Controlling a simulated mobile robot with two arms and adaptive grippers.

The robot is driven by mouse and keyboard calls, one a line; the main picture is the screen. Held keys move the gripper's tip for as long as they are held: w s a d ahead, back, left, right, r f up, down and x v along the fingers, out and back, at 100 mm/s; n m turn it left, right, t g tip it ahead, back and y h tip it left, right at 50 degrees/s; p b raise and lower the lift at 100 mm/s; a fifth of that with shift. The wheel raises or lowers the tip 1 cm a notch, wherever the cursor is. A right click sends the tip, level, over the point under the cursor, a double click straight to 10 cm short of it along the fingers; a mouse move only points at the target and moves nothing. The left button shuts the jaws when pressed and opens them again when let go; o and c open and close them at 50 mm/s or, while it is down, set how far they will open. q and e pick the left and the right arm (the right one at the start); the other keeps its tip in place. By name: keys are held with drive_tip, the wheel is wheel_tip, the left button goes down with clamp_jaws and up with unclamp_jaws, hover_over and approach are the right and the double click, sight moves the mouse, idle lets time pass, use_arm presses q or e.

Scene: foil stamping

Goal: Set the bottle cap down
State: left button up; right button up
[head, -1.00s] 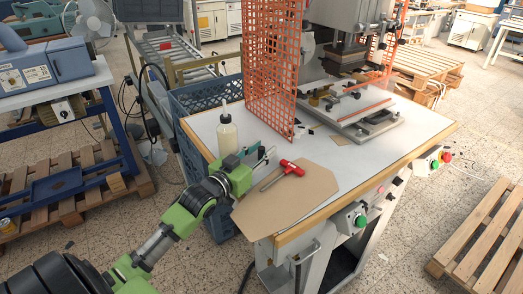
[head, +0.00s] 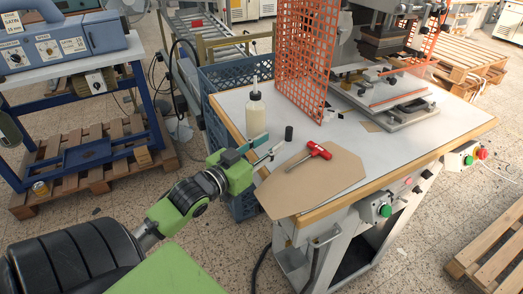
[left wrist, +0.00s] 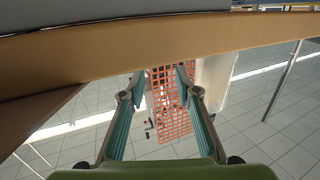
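The bottle cap (head: 289,133) is a small black cylinder standing on the white tabletop (head: 232,100), just beyond the fingertips of my left gripper. The pale bottle (head: 256,118) stands upright behind it to the left, with a thin nozzle bare on top. My left gripper (head: 268,146) is over the table's left front edge. In the left wrist view the fingers of my left gripper (left wrist: 158,88) are apart with nothing held between them. My right gripper is out of view.
A red-handled tool (head: 319,150) lies on a brown board (head: 310,183) right of my left gripper. An orange mesh guard (head: 302,55) and the stamping press (head: 385,100) stand behind. A blue crate (head: 235,76) is beyond the table's left edge.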

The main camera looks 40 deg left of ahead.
use_arm(q)
drive_tip(key=shift+s, duration=1.35)
